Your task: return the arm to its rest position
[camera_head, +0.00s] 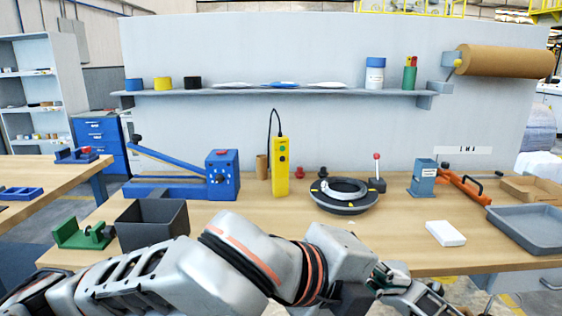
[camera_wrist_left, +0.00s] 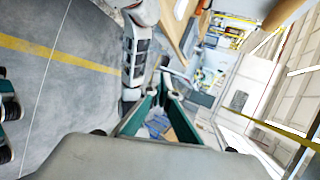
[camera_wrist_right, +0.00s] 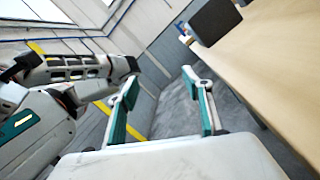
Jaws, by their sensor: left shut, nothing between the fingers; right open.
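My left arm crosses the front of the head view from the left, in front of the workbench (camera_head: 390,235). Its gripper (camera_head: 408,288) is at the bench's front edge, partly cut off by the bottom of the picture. In the left wrist view the left gripper (camera_wrist_left: 163,75) has its teal fingers drawn together at the tips, with nothing between them. In the right wrist view my right gripper (camera_wrist_right: 160,84) has its teal fingers wide apart and empty, over the floor beside a table edge (camera_wrist_right: 262,60). I cannot make out the right gripper in the head view.
On the bench stand a dark bin (camera_head: 152,226), a blue lever tool (camera_head: 222,175), a yellow control box (camera_head: 281,167), a round turntable with a coil (camera_head: 345,195), a white block (camera_head: 445,233) and a grey tray (camera_head: 528,226). A green fixture (camera_head: 82,234) sits at the left.

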